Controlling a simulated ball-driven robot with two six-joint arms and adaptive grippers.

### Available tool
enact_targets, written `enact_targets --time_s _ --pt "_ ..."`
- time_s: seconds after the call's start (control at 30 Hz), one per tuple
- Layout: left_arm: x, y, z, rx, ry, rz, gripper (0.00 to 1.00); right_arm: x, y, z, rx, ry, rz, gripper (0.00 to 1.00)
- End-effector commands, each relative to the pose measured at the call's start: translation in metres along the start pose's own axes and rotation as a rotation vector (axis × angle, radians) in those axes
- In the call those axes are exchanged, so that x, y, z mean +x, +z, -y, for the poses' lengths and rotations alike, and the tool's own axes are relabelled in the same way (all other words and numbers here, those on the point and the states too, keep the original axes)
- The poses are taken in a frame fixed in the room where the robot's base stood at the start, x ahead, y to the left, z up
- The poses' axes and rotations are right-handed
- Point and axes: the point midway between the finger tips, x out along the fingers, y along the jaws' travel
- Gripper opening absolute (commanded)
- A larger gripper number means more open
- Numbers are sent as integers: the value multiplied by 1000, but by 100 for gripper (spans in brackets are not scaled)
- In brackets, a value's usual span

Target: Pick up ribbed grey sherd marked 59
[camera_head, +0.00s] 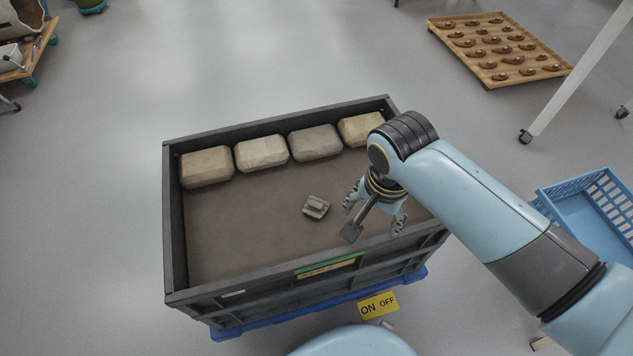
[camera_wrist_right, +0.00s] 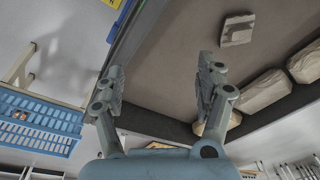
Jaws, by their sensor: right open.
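A small grey sherd (camera_head: 316,207) with ridges lies alone on the brown floor of a dark grey crate (camera_head: 178,235). No number can be read on it. My right gripper (camera_head: 374,212) is over the right part of the crate, to the right of the sherd and apart from it. Its fingers are spread and nothing is between them. My left gripper is not in view.
Several wrapped, stone-coloured blocks (camera_head: 262,152) line the crate's far wall. The crate's floor around the sherd is clear. A yellow ON/OFF sign (camera_head: 378,305) is at the crate's front. A blue basket (camera_head: 590,215) stands to the right, and a wooden tray (camera_head: 500,48) lies farther back.

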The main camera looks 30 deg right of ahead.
Motion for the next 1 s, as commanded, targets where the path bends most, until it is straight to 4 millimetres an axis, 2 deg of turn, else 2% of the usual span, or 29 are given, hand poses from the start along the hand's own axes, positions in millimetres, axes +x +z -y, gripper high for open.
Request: enact_targets --time_s 0.03,0.3,0.5,0.73,1.0 --pt "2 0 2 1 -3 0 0 1 -1 15 122 1 6 72" --pt "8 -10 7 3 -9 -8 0 -6 -2 81 863 50 31 72" --pt "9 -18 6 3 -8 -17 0 -16 -1 115 1242 84 30 72" --pt "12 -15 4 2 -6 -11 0 -15 0 126 1400 100 25 72" --pt "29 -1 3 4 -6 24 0 29 4 124 1405 103 23 72"
